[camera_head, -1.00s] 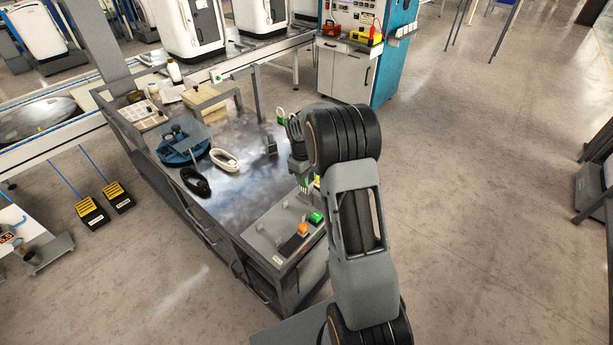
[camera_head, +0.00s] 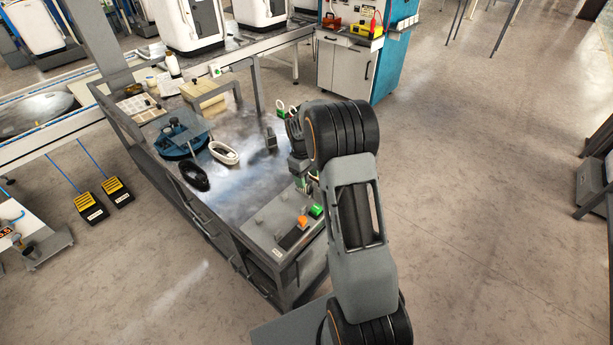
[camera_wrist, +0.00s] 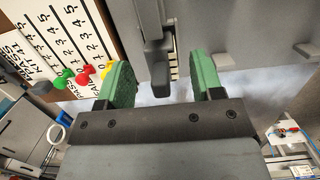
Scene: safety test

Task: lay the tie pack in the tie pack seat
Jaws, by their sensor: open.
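My gripper (camera_wrist: 157,82) is open in the wrist view, its two green fingers apart. A dark grey upright piece (camera_wrist: 155,58) and a narrow pale, ribbed strip (camera_wrist: 173,65) show between and beyond the fingers, beside a grey panel (camera_wrist: 240,30). I cannot tell for sure whether the strip is the tie pack, or whether either finger touches it. In the head view my gripper (camera_head: 305,182) is low over the right side of the bench, mostly hidden by my arm. A grey tray (camera_head: 268,222) lies below it. I cannot single out the tie pack seat.
An orange block (camera_head: 302,222) and a green block (camera_head: 315,210) sit on the tray's right side. A marked board (camera_wrist: 60,40) with coloured pegs is left of my gripper.

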